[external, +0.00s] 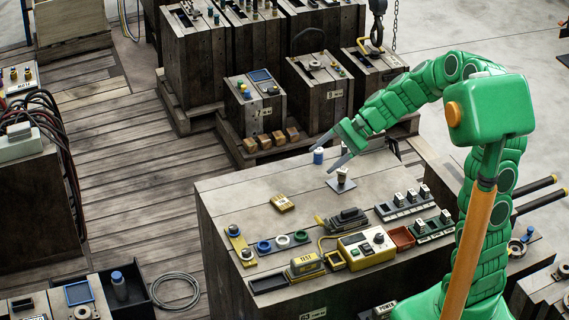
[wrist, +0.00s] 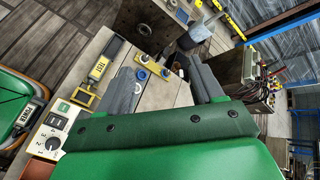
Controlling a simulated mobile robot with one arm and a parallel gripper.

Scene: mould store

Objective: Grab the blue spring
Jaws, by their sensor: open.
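The blue spring (external: 318,156) appears as a small, short blue cylinder standing upright near the back of the wooden bench top in the external view. My gripper (external: 325,159) is open and its two grey fingers point down and left, with the tips close to the spring. I cannot tell whether the spring lies between the tips or just beyond them, or whether they touch it. In the wrist view the open fingers of my gripper (wrist: 158,68) show with no held object. I cannot clearly make out the spring there.
A small block on a grey plate (external: 342,181) stands close to my lower finger. A yellow piece (external: 283,202), a black device (external: 348,218), switch panels (external: 404,205), a yellow control box (external: 367,248) and several coloured rings (external: 282,241) occupy the front bench. The bench's back left is clear.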

